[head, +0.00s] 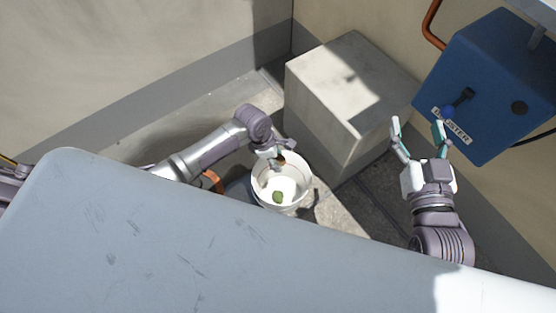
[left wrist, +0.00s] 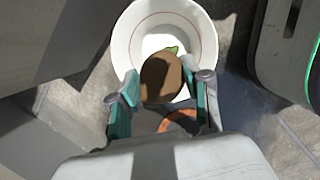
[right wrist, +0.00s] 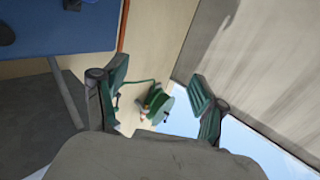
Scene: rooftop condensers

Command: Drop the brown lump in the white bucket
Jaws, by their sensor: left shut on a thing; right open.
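The white bucket (head: 298,172) stands on the floor beyond the grey surface in the head view; its rim and inner wall also show in the left wrist view (left wrist: 125,38). My left gripper (head: 274,158) is over the bucket's far side. In the left wrist view it is shut on the brown lump (left wrist: 161,78), held above the bucket opening. Only a small part of the lump (head: 281,158) shows in the head view. A green piece (head: 277,197) lies inside the bucket. My right gripper (head: 418,140) is open and empty, in front of the blue box.
A pale concrete block (head: 345,85) stands right behind the bucket. A blue box (head: 490,85) is on the wall at the right, with an orange pipe (head: 432,22) beside it. The large grey surface (head: 200,240) fills the foreground.

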